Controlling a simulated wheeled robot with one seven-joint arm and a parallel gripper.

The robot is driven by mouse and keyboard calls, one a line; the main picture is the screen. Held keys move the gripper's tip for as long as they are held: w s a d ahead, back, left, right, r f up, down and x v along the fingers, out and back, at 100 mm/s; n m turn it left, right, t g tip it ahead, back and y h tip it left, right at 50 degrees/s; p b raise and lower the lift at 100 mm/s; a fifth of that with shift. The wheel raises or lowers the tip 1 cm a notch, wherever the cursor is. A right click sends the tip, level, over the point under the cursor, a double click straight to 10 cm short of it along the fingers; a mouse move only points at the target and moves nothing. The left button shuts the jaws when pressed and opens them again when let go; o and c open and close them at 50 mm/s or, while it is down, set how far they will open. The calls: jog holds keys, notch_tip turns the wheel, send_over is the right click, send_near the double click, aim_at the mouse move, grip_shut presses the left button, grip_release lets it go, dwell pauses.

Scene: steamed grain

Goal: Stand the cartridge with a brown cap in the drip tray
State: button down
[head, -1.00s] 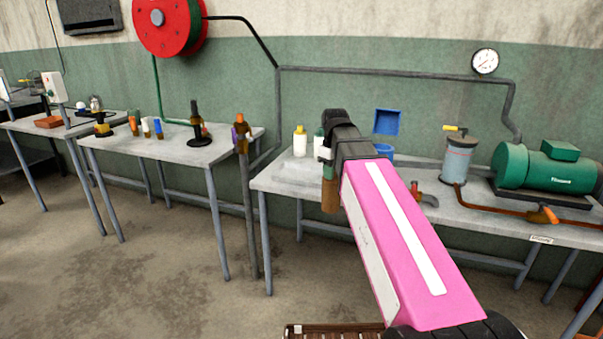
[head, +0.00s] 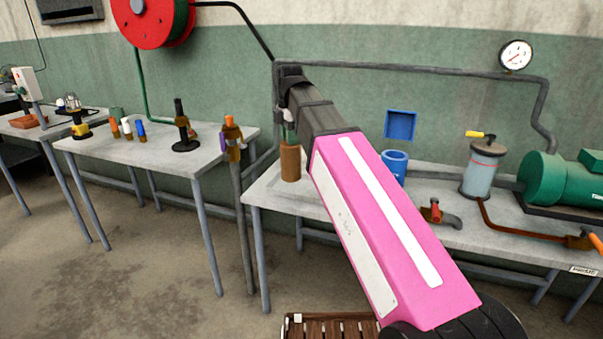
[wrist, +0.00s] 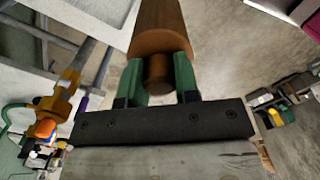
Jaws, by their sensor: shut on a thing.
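My gripper (head: 288,128) is shut on a brown cartridge (head: 290,163), which hangs upright below it over the left end of the right-hand table. In the wrist view the green fingers (wrist: 158,80) close on both sides of the narrow brown cap (wrist: 158,68); the wider cartridge body (wrist: 157,25) extends beyond. A shallow pale grey tray (head: 300,205), faint against the tabletop, lies beneath the cartridge and seems to be the drip tray. I cannot tell whether the cartridge's lower end touches it.
A blue cup (head: 394,167), a red-handled valve (head: 434,213), a grey canister (head: 483,170) and a green pump (head: 560,180) stand farther right. A post with an orange-topped holder (head: 232,140) rises between the tables. The left table (head: 150,155) holds small capped bottles and a black stand (head: 184,135).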

jog(key=w+d+f, duration=0.3)
jog(key=w+f, duration=0.7)
jog(key=shift+w+d+f, duration=0.15)
jog(key=shift+w+f, duration=0.05)
jog(key=shift+f, duration=0.2)
jog(key=c, duration=0.8)
grip_release()
jog(key=shift+c, duration=0.2)
notch_tip(320, 180, up, 12)
